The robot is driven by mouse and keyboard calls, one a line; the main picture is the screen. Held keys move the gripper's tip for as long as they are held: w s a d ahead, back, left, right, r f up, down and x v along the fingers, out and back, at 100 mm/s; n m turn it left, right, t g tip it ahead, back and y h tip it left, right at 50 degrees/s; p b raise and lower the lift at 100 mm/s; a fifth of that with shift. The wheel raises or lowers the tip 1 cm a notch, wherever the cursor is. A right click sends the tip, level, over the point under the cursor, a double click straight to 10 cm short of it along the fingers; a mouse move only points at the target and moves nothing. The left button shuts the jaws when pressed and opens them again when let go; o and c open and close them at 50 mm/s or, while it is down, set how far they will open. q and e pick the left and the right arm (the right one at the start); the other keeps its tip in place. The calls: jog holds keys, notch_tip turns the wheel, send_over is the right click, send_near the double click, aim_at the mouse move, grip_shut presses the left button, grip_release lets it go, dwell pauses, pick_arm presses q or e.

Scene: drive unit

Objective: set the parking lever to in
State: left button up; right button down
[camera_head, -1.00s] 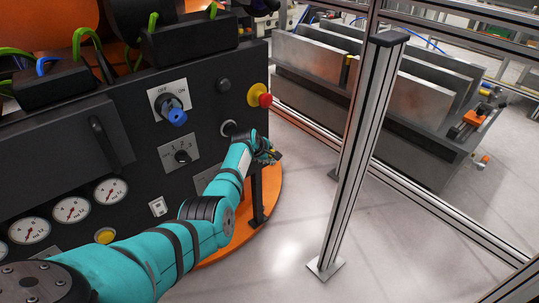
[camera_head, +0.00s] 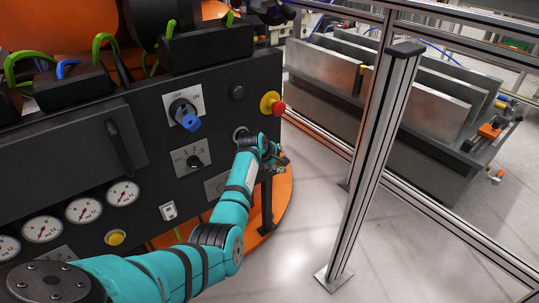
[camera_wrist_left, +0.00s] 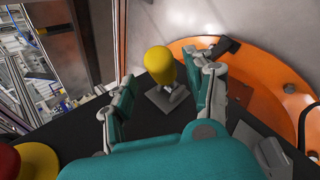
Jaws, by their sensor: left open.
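The parking lever, taken to be the yellow knob (camera_wrist_left: 158,62) on a short stem, stands on a small grey plate (camera_wrist_left: 170,98) on the dark panel in the left wrist view. My left gripper (camera_wrist_left: 168,76) is open, with one finger on each side of the lever. Whether either finger touches it I cannot tell. In the head view my left gripper (camera_head: 270,152) is at the panel's right edge, below the red button, and the lever is not clearly seen there. No position marking can be read. My right gripper is not in view.
The black panel (camera_head: 140,205) carries a blue rotary switch (camera_head: 186,116), a selector knob (camera_head: 194,160), a red button with yellow collar (camera_head: 276,106) and several gauges. An orange base (camera_head: 282,200) curves below. A metal fence post (camera_head: 367,170) stands to the right, with clear floor between.

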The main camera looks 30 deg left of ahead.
pick_arm(q)
jog(key=v, duration=0.8)
jog(key=shift+s, duration=0.1)
